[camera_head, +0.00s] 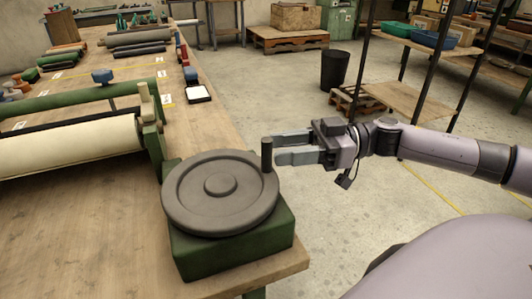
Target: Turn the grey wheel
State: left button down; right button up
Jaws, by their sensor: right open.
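The grey wheel (194,191) lies flat on top of a green block-shaped base (232,250) at the table's near right corner. It has a raised rim, a round central hub (221,184) and a dark upright handle (267,155) at its right edge. My right gripper (278,148) comes in from the right with its two grey fingers open and pointing left. The fingertips are right at the handle; I cannot tell whether they touch it or have it between them. My left gripper is not in view.
A green-framed roller with a cream roll (65,152) stands left of the wheel on the wooden table (85,235). Dark rolls (138,36) lie farther back. A shelf rack with blue bins (433,39) and a black bin (334,71) stand beyond my right arm. The floor right of the table is mostly clear.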

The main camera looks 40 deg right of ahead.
aim_at(267, 170)
jog(key=shift+b+x, duration=0.3)
jog(key=shift+x, duration=1.55)
grip_shut()
